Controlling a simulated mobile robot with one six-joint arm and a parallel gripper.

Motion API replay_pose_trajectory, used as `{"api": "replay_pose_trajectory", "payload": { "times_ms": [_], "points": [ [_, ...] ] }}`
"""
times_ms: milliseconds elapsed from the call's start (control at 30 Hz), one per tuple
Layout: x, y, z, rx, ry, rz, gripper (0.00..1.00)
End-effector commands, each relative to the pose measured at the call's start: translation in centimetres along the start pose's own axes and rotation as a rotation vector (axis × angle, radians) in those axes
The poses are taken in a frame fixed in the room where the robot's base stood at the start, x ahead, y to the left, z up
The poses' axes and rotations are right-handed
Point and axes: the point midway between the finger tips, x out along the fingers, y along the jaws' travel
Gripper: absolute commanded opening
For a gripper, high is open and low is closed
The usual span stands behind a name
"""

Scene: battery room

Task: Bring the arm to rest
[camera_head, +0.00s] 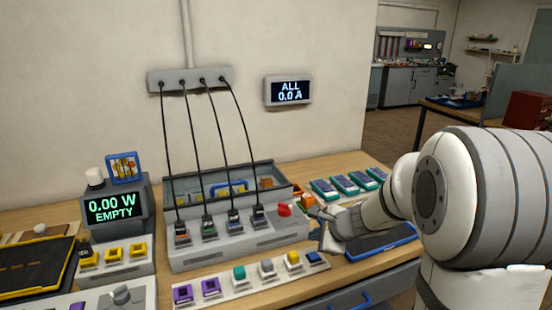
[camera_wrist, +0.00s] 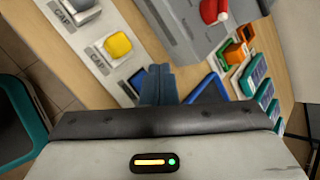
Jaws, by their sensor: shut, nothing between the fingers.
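My gripper (camera_head: 325,236) is at the right of the bench, over its front part, between the grey charging station and the blue tray. In the wrist view its fingers (camera_wrist: 158,84) are together with nothing between them. The grey charging station (camera_head: 240,240) has several cables plugged into its top and a red knob (camera_head: 284,210) at its right end; the knob also shows in the wrist view (camera_wrist: 212,11). My arm hides part of the bench on the right.
A strip (camera_head: 217,288) with purple, teal, grey, yellow and blue pieces lies along the front. A blue tray (camera_head: 380,242) sits under my forearm. Teal-edged devices (camera_head: 345,184) stand at the back right. A meter (camera_head: 113,208) reading "0.00 W EMPTY" stands left. A wall display (camera_head: 289,91) reads "ALL 0.0 A".

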Motion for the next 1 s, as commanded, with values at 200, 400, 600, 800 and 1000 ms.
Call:
{"api": "replay_pose_trajectory", "payload": {
  "times_ms": [200,400,600,800,1000],
  "points": [
    [-6.0,5.7,5.1,-0.570,-0.055,0.164,0.00],
    [-12.1,12.3,5.7,-1.128,-0.056,0.379,0.00],
    [-16.9,16.4,3.5,-1.523,-0.012,0.584,0.00],
    [-18.9,17.6,2.0,-1.674,0.020,0.684,0.00],
    [-19.1,17.6,1.9,-1.684,0.023,0.692,0.00]
  ]
}}
